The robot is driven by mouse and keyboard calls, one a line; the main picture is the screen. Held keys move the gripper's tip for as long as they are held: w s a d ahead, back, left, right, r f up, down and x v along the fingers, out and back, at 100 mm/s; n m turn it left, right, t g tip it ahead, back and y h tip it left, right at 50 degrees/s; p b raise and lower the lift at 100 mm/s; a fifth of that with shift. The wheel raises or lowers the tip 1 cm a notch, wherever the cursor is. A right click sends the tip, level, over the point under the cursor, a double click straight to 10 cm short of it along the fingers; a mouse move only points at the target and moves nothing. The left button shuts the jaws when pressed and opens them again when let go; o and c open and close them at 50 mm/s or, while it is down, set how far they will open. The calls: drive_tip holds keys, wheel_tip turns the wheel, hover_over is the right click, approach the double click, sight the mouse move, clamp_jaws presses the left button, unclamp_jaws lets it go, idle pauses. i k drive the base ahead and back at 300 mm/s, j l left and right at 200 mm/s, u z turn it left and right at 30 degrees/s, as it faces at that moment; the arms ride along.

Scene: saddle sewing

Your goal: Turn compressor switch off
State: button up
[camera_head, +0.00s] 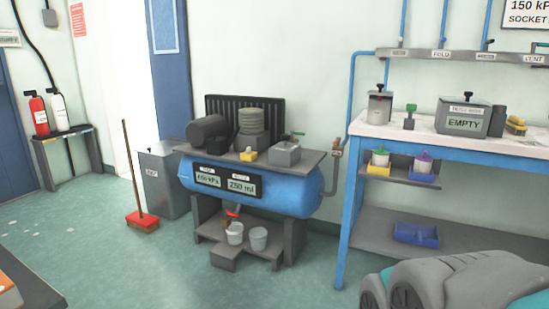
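The compressor has a blue horizontal tank (290,197) under a grey top plate, and stands against the wall left of centre. Its front panel (228,183) shows two readouts, apparently 650 kPa and 250 ml.
A red broom (142,221) and a grey bin (163,180) stand to the left. A blue-legged workbench (450,147) is at right. The green floor (165,275) in front is open.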

sight(286, 137)
drive_tip(key=i+l, duration=0.1)
drive_tip(key=i, duration=0.4)
drive_tip(key=i+l+u, duration=0.1)
drive_tip(key=i, duration=0.4)
drive_tip(key=i+l, duration=0.1)
drive_tip(key=i, duration=0.4)
